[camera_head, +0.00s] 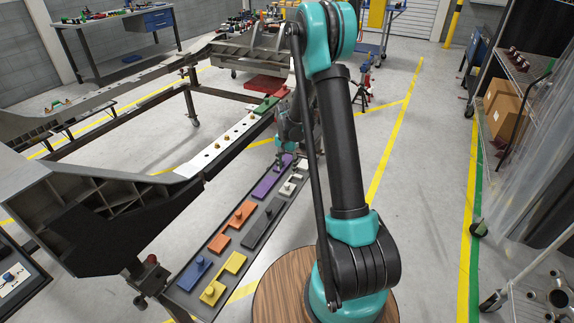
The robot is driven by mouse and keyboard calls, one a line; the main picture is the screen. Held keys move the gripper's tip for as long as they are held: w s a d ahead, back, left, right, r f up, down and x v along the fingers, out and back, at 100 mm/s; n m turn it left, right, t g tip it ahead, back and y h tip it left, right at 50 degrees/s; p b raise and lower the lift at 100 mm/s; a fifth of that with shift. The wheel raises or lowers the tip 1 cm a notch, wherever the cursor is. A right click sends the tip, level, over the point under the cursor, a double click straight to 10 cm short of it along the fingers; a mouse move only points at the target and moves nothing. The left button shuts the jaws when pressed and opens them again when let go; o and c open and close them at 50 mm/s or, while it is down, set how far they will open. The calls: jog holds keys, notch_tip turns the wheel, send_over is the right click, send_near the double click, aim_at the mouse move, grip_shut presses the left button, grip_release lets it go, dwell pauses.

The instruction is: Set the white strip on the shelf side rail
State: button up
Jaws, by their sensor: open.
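A small white strip (291,186) with a raised knob lies near the far right end of a long dark tray (198,302). My gripper (282,165) is above the far end of the tray, close to a purple strip (268,183) and just beyond the white strip. Its fingers are small and partly hidden among the parts, and I see nothing held in them. A long rail (238,132) with a pale, holed top runs left of the tray, along the chassis frame; I cannot tell for sure that it is the shelf side rail.
The tray also holds orange (219,243), dark grey (264,222), blue (194,272) and yellow (223,277) pieces. A green piece (265,105) sits farther along the rail. A shelf rack with boxes (503,108) stands at right. Floor between is clear.

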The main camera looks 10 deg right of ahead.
aim_at(287, 184)
jog(key=shift+f, duration=4.4)
jog(key=shift+c, duration=0.6)
grip_shut()
notch_tip(287, 184, up, 9)
